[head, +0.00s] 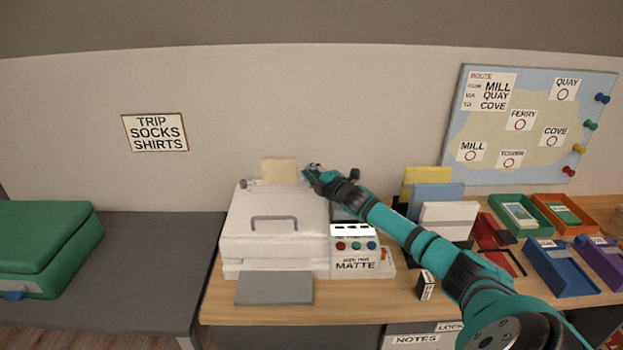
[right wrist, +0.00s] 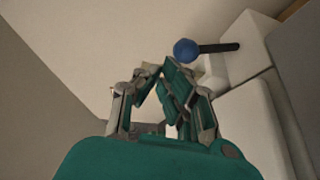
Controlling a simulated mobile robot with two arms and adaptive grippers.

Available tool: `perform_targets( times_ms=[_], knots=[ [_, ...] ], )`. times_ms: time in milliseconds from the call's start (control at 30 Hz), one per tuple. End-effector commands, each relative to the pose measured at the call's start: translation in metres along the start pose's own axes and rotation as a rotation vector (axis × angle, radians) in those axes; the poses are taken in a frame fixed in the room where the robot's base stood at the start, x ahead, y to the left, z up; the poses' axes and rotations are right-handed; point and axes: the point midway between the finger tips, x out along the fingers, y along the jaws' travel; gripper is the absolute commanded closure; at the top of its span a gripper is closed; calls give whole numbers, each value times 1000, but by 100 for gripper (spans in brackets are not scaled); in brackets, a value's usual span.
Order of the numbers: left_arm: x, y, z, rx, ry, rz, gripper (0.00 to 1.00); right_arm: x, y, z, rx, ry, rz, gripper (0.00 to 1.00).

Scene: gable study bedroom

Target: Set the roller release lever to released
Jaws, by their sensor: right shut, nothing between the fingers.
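The white printer (head: 275,222) stands on the wooden desk, with a grey handle on its lid and a front label reading MATTE. A lever with a blue ball knob (right wrist: 186,51) on a black rod shows in the right wrist view, sticking out beside the white body; I take it as the roller release lever. I cannot make it out in the head view. My right gripper (head: 309,172) is at the printer's back edge, shut and empty. In the right wrist view its fingertips (right wrist: 160,69) are just left of and below the knob; I cannot tell whether they touch.
A tan sheet (head: 280,171) stands up at the printer's back. My right arm crosses over upright folders (head: 448,218) and the desk's right part. Coloured trays (head: 563,268) sit further right. A grey pad (head: 274,288) lies before the printer. A green case (head: 45,240) is at left.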

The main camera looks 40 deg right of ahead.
Motion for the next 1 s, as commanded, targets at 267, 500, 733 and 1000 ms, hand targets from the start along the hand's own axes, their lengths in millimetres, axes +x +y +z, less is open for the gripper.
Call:
perform_targets(
  times_ms=[267,500,733,1000],
  knots=[
    [-3,0,-1,-1,1,0,66,11,12,8,-2,-3,3,100],
    [-5,0,-1,-1,1,0,66,27,20,18,-2,-3,3,100],
    [-5,0,-1,-1,0,0,66,39,23,25,-1,-3,1,100],
    [-5,0,-1,-1,0,0,66,42,22,26,0,-1,1,100]
  ],
)
